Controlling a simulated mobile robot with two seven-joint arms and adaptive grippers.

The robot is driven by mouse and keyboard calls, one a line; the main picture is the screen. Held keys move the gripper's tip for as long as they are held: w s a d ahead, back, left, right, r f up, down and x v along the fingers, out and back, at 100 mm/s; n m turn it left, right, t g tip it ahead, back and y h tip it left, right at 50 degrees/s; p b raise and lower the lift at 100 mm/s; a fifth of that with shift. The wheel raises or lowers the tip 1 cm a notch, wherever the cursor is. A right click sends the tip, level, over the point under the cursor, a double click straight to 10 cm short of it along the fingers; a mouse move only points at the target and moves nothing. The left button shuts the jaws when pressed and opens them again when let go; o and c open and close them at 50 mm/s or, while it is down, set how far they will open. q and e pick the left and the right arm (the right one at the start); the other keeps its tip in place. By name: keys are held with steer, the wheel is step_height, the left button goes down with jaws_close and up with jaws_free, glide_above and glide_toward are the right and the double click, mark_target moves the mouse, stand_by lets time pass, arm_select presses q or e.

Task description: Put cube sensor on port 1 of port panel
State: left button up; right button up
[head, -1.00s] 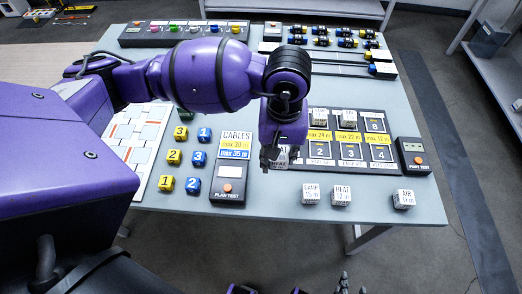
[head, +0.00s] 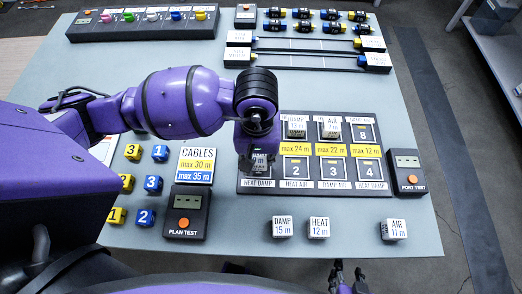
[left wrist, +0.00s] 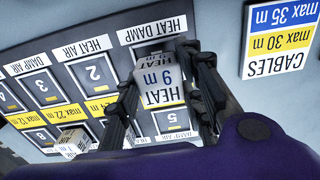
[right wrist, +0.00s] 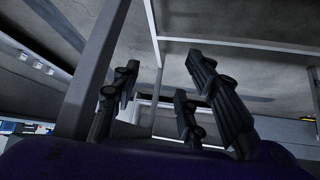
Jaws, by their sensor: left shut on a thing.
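My left gripper (head: 258,165) is shut on a white cube sensor (left wrist: 163,85) marked HEAT 9 m. The cube is at port 1 of the port panel (head: 385,115), beside the HEAT DAMP label, and hides most of that port. The left wrist view shows it between both fingers; I cannot tell whether it touches the panel. Port 5 (left wrist: 172,124) shows beside it. My right gripper (right wrist: 172,105) is open and empty, away from the panel; its tips show at the bottom edge of the head view (head: 345,280).
A DAMP cube (head: 297,127) and an AIR cube (head: 331,127) sit on the panel's upper row. DAMP 15 m (head: 283,227), HEAT 12 m (head: 319,227) and AIR 11 m (head: 394,229) cubes stand in front. Testers (head: 186,212) (head: 409,172) flank the panel.

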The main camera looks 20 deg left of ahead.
arm_select(q)
steer(key=shift+w+f, duration=0.1)
steer(key=shift+f, duration=0.85)
steer(key=shift+f+b, duration=0.2)
steer(key=shift+b, duration=0.15)
steer(key=o, duration=1.1)
steer(key=shift+o, duration=0.2)
steer(key=shift+r, duration=0.65)
step_height(320, 180, up, 11)
steer(key=shift+r+p, duration=0.1)
steer(key=shift+p, duration=0.25)
arm_select(e)
steer(key=shift+w+a, duration=0.15)
steer(key=shift+w, duration=0.9)
steer(key=shift+s, duration=0.1)
